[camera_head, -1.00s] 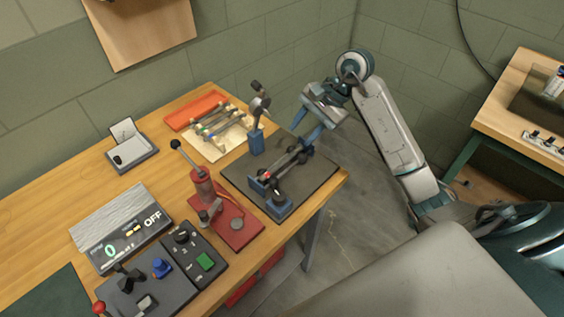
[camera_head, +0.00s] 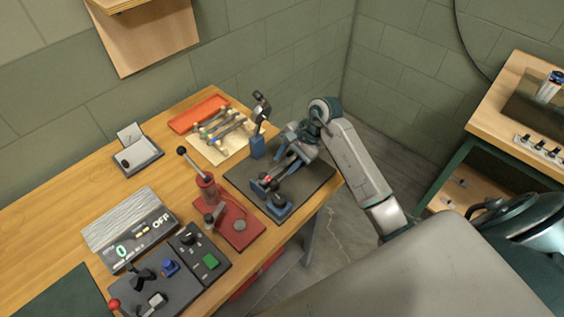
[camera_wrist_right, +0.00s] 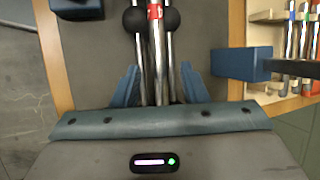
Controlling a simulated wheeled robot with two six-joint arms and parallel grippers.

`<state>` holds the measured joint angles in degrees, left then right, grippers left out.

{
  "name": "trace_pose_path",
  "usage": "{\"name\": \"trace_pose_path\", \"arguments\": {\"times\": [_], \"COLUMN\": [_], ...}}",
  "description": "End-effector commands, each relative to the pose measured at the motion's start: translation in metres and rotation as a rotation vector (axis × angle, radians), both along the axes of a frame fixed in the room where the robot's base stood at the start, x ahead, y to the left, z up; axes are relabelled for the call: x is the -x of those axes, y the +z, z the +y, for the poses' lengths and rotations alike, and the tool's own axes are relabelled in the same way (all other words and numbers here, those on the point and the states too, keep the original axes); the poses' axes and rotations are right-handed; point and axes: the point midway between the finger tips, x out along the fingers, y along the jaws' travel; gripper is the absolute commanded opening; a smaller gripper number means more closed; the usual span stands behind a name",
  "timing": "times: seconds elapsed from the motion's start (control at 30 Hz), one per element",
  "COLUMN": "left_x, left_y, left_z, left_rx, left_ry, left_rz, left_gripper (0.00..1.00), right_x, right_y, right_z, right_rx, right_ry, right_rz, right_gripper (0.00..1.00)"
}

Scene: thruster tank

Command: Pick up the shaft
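Metal rods with a red band and dark round parts lie on a fixture on the dark mat (camera_head: 318,181). The rod with the red band (camera_wrist_right: 154,12) looks like the shaft, but I cannot be sure. In the head view its red band (camera_head: 267,179) shows near the fixture's blue block (camera_head: 279,208). My right gripper (camera_head: 287,152) is low over the fixture's far end. In the right wrist view its two blue fingers (camera_wrist_right: 158,85) stand apart on either side of the rods, with narrow gaps. My left gripper is out of view.
A blue post clamp (camera_head: 258,145) stands close beside my right gripper. A red lever press (camera_head: 228,218) stands left of the mat. A tray of coloured rods (camera_head: 217,152) and an orange tray (camera_head: 199,113) lie at the back. A control box (camera_head: 200,253) is in front.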

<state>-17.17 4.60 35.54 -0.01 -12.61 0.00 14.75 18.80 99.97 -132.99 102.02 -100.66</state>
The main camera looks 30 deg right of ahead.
Motion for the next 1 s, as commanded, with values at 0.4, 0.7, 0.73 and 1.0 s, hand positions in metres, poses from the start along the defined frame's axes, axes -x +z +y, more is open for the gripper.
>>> {"name": "trace_pose_path", "arguments": {"times": [0.4, 0.7, 0.73, 1.0], "left_x": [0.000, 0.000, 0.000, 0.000], "left_y": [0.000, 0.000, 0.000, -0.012], "left_z": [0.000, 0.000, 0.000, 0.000], "left_rx": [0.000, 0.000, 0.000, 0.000], "left_ry": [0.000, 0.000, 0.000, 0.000], "left_rz": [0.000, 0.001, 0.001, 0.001], "left_gripper": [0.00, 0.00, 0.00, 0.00], "right_x": [0.000, 0.000, 0.000, -0.001], "right_y": [-0.002, -0.002, -0.002, 0.009], "right_z": [0.000, 0.001, 0.000, 0.000], "right_rx": [0.001, 0.001, 0.001, 0.001], "right_ry": [0.000, 0.001, 0.001, 0.001], "right_rz": [0.001, -0.001, -0.001, -0.004], "right_gripper": [0.06, 0.00, 0.00, 0.00]}}
